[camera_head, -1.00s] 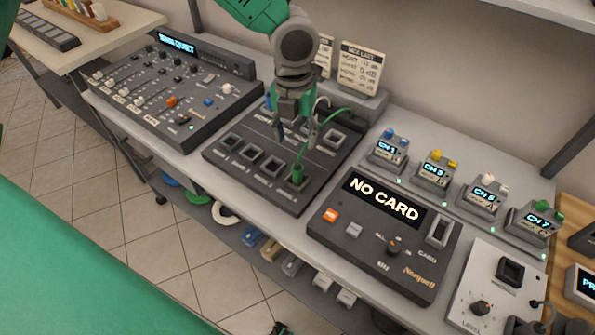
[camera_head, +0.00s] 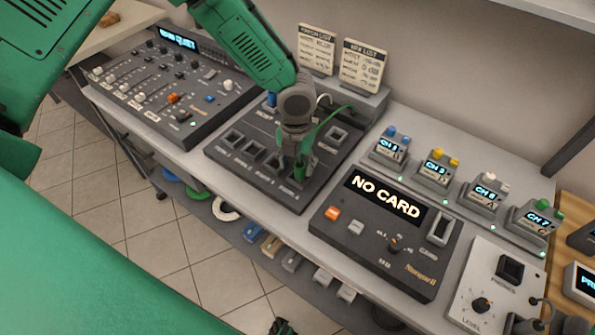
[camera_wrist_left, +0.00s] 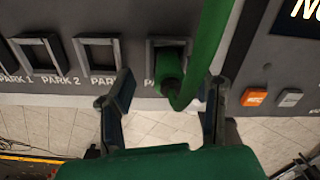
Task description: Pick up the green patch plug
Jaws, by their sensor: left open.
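The green patch plug (camera_head: 299,173) stands in the rightmost front socket of the dark patch panel (camera_head: 328,166). Its green cable (camera_head: 322,125) arches up and back. In the left wrist view the plug (camera_wrist_left: 171,86) and its thick green cable (camera_wrist_left: 208,45) lie between my fingers. My left gripper (camera_head: 291,163) is open and low over the panel at the plug. In the left wrist view its fingertips (camera_wrist_left: 168,90) are on either side of the plug, with a gap at left; contact at right is unclear. My right gripper is not in view.
Empty PARK sockets (camera_wrist_left: 98,55) are left of the plug. A mixer (camera_head: 178,85) stands left of the panel. The NO CARD console (camera_head: 384,240) is close on its right, with several channel modules (camera_head: 436,172) behind it. Two list cards (camera_head: 362,64) stand at the back.

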